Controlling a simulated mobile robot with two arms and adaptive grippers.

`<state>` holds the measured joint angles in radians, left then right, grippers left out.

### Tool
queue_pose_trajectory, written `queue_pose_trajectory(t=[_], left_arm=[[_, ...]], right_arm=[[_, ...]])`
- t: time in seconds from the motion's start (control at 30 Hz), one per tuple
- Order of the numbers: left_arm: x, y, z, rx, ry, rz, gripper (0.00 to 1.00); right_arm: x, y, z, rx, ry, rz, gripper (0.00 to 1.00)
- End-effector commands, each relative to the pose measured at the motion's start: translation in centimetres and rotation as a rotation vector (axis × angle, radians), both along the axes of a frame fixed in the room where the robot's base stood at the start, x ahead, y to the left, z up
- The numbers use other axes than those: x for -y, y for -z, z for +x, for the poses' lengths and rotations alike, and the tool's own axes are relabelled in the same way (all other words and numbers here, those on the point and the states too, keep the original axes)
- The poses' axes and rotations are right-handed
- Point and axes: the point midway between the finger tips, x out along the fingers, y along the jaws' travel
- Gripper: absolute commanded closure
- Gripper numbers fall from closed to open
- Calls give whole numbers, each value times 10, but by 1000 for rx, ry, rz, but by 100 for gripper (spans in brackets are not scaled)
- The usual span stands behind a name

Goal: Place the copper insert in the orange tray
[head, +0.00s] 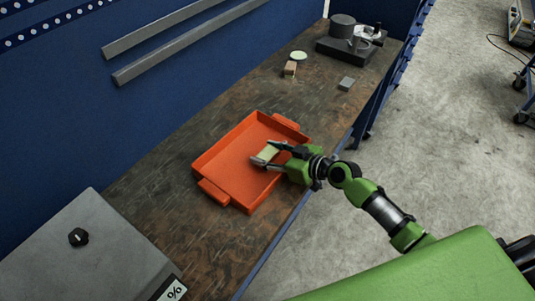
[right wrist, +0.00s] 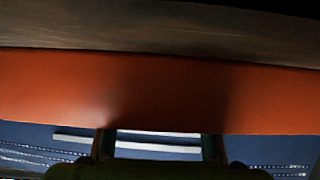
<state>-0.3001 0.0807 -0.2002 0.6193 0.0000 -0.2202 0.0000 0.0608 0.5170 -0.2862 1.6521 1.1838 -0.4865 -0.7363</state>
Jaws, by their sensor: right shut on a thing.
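The orange tray (head: 228,167) lies on the dark workbench, with a handle at each end. It also shows in the right wrist view as a wide orange band (right wrist: 150,88). My right gripper (head: 265,155) is over the tray's right side, shut on a pale yellow-green block (head: 267,153). Whether this block touches the tray floor I cannot tell. It is not clearly seen in the right wrist view. A small copper-brown block (head: 290,69) stands on the bench beyond the tray. My left gripper is not in view.
A pale green disc (head: 299,56) is near the brown block, and a small grey block (head: 346,84) lies to its right. A dark fixture (head: 350,46) stands at the far end. A grey case (head: 85,250) is at the lower left. The bench between tray and blocks is clear.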

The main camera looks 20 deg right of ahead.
Motion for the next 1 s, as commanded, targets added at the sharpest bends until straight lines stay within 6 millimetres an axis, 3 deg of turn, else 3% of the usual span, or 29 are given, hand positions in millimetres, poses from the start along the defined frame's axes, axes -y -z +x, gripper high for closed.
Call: queue_pose_trajectory(t=[0.43, 0.47, 0.5, 0.83, 1.0], left_arm=[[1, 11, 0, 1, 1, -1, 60], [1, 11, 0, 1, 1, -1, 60], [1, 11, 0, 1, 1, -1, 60], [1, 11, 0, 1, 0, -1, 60], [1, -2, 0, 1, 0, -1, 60]], right_arm=[[0, 19, -5, -17, -6, -12, 92], [0, 22, -6, -23, -8, -14, 47], [-1, 22, -6, -23, -8, -14, 36], [-1, 21, -6, -21, -9, -17, 35], [-1, 10, -6, -21, -10, -15, 35]])
